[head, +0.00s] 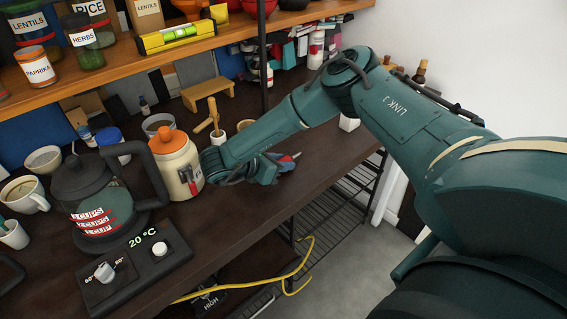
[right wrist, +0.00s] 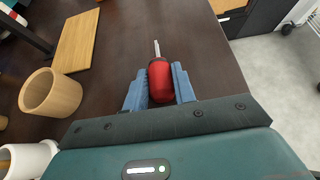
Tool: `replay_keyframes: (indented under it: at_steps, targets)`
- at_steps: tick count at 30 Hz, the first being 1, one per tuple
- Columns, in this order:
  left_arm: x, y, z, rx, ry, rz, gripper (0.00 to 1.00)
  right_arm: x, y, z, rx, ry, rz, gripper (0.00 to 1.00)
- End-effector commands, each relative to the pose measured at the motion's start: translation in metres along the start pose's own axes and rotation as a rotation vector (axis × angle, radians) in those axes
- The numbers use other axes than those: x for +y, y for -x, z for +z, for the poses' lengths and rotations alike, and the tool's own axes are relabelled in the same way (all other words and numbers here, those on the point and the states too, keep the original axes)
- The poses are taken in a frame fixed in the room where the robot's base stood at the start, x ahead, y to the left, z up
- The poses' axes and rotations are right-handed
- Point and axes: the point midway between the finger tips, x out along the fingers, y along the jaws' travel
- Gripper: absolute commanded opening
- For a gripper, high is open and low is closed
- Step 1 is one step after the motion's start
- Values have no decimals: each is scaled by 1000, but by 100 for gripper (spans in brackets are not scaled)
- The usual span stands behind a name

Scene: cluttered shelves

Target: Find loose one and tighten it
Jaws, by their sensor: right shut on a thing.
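My right gripper (head: 278,167) is low over the dark tabletop, to the right of the jar with the orange lid. It is shut on a red-handled screwdriver (right wrist: 160,82). In the right wrist view the blue-grey fingers (right wrist: 159,88) stand on both sides of the red handle, and the thin metal shaft points away from the palm. In the head view only a little red of the tool shows by the fingers. My left gripper is not in view. I cannot make out a loose part in these views.
The orange-lidded jar (head: 179,168) and a dark kettle (head: 92,200) on its base stand left of my right arm. A wooden cup (right wrist: 50,92) and wooden board (right wrist: 76,40) show in the wrist view. Shelves with jars (head: 85,45) are above. The table's front edge is near.

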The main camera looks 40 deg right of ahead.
Motion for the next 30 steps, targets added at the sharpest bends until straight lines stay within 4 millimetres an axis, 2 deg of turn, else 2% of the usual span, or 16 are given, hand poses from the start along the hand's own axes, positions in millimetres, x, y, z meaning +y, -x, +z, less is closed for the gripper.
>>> replay_keyframes:
  at_steps: [30]
  targets:
    - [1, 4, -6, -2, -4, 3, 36, 0, 5, 9, 0, 0, 0, 3]
